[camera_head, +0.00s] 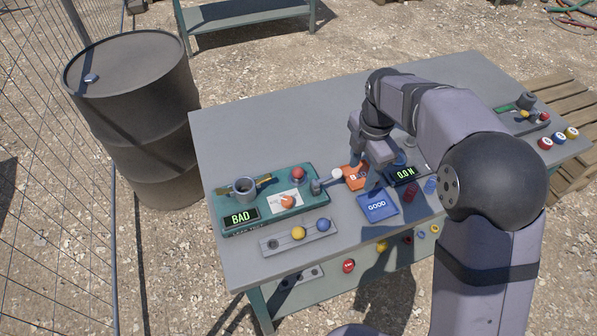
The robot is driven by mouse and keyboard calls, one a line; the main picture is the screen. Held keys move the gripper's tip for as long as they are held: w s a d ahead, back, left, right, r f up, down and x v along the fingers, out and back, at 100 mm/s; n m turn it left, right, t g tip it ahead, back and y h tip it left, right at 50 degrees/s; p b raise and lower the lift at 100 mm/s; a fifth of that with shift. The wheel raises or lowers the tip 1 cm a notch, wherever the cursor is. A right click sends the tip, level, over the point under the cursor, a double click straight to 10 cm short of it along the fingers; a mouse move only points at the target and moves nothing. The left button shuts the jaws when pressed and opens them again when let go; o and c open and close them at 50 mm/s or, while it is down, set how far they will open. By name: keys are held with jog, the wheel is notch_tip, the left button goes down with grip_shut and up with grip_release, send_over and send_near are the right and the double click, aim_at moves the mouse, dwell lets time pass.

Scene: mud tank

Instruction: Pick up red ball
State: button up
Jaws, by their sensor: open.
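A round red thing (298,174), ball-like, sits at the back of the green device (262,227) on the left part of the table; I cannot tell if it is a loose ball or a knob. A smaller orange-red ball (288,201) rests on the device's white plate. Another red ball-like thing (349,265) shows low at the table's front side. My gripper (367,166) is open, pointing down above the table beside the orange bin, right of the device and apart from these red things. Its fingertips are partly hidden.
An orange bin (355,178) and a blue GOOD bin (378,206) stand near my gripper. A display (404,175) reads 0.0 N. The table's back left (240,130) is clear.

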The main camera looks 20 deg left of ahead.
jog(key=w+a+n, duration=0.1)
jog(key=a+n, duration=0.8)
jog(key=a, duration=0.1)
jog(key=n, duration=0.7)
send_over(298, 169)
jog(key=s, duration=0.1)
jog(key=shift+a+f+y, duration=0.2)
jog(key=shift+f+y, duration=0.1)
jog(key=shift+f, duration=0.55)
jog(key=shift+w+f+p, duration=0.15)
jog(key=shift+f+p, duration=0.35)
jog(key=shift+f, duration=0.55)
jog(key=shift+d+f+p, duration=0.2)
jog(key=shift+f+p, duration=0.35)
jog(key=f, duration=0.1)
jog(key=f+p, duration=0.1)
jog(key=f, duration=0.1)
jog(key=shift+w+d+p, duration=0.1)
jog(key=shift+w+p, duration=0.15)
jog(key=shift+p, duration=0.1)
jog(key=shift+f, duration=0.55)
jog(key=c, duration=1.2)
